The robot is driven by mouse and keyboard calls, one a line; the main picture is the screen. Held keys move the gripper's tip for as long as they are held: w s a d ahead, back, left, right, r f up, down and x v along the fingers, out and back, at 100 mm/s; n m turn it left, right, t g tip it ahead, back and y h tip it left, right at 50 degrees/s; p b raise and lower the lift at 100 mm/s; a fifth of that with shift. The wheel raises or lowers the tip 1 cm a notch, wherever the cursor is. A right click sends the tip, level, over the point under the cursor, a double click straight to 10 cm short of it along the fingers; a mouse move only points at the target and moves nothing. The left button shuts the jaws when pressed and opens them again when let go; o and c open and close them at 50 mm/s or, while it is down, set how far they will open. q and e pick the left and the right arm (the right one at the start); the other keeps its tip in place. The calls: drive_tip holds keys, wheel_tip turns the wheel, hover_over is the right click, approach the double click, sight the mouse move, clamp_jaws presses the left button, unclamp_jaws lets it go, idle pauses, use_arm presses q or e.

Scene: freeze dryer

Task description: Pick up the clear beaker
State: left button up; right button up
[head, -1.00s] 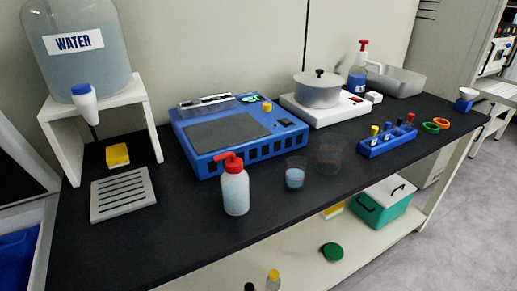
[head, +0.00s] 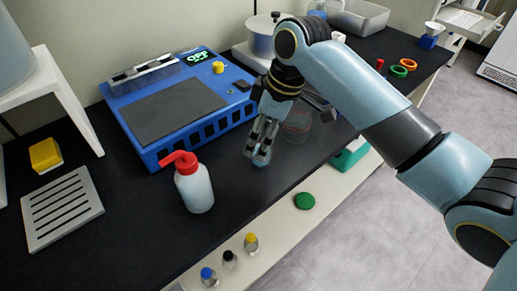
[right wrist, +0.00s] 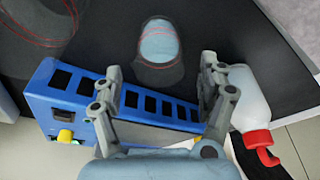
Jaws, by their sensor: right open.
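Two see-through beakers stand on the dark bench. The larger, empty-looking beaker with red marks (head: 297,130) is just right of my right gripper (head: 259,153) in the head view; it is at the top left in the right wrist view (right wrist: 38,22). The smaller beaker holding pale blue liquid (right wrist: 160,42) is at the top middle of the right wrist view. It lies ahead of and between my right gripper's spread fingers (right wrist: 160,72), with nothing gripped. In the head view the fingers mostly hide this smaller beaker. My left gripper is not in view.
A wash bottle with a red cap (head: 195,185) stands left of the gripper, close to one finger in the right wrist view (right wrist: 250,100). A blue device (head: 180,110) stands behind. The bench's front edge is near; bottles and a green lid (head: 305,201) lie below.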

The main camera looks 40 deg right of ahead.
sight(256, 151)
drive_tip(key=x, duration=0.5)
drive_tip(key=shift+f, duration=0.35)
drive_tip(key=c, duration=1.3)
